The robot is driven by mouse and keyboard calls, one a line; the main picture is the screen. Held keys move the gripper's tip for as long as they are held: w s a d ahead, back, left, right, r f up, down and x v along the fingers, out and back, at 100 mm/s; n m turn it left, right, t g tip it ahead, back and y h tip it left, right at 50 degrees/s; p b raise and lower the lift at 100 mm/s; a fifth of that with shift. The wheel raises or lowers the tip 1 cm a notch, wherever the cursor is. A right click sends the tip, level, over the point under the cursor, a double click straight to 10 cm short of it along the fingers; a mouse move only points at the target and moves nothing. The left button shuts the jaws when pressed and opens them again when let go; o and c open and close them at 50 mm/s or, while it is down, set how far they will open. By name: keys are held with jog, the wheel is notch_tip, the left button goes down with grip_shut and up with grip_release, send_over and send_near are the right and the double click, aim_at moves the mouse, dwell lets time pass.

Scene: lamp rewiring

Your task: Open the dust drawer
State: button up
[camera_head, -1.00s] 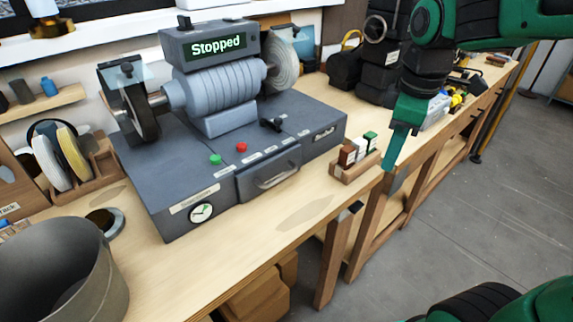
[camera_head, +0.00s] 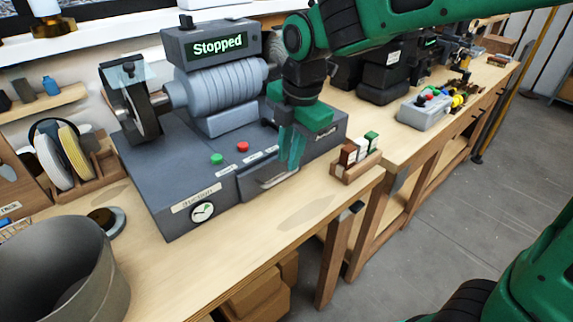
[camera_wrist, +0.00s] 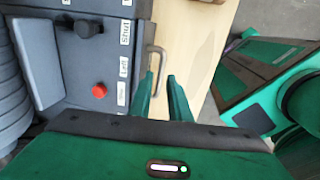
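The dust drawer (camera_head: 251,187) is in the front face of the grey grinder base, and its front looks flush with the base. Its metal bar handle (camera_head: 274,184) is partly hidden by my gripper. My gripper (camera_head: 291,162) points down just in front of the drawer. In the wrist view, the two green fingers of my gripper (camera_wrist: 159,78) are apart, and the handle (camera_wrist: 158,49) shows just ahead of the tips, reaching between them. I cannot tell whether they touch it. Nothing is held.
The grinder's display (camera_head: 218,47) reads "Stopped". Green (camera_head: 217,159) and red (camera_head: 243,147) buttons sit above the drawer. A small wooden rack (camera_head: 356,166) with brushes or blocks stands right of the base. A large grey bin (camera_head: 62,270) is at front left. The bench strip before the drawer is clear.

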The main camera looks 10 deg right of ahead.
aim_at(287, 175)
jog(key=shift+w+a+f, duration=0.1)
jog(key=shift+w+f, duration=0.05)
jog(key=shift+f, duration=0.8)
jog(key=shift+w+a+f, duration=0.1)
jog(key=shift+w+f, duration=0.05)
jog(key=shift+f, duration=0.8)
jog(key=shift+c, duration=0.3)
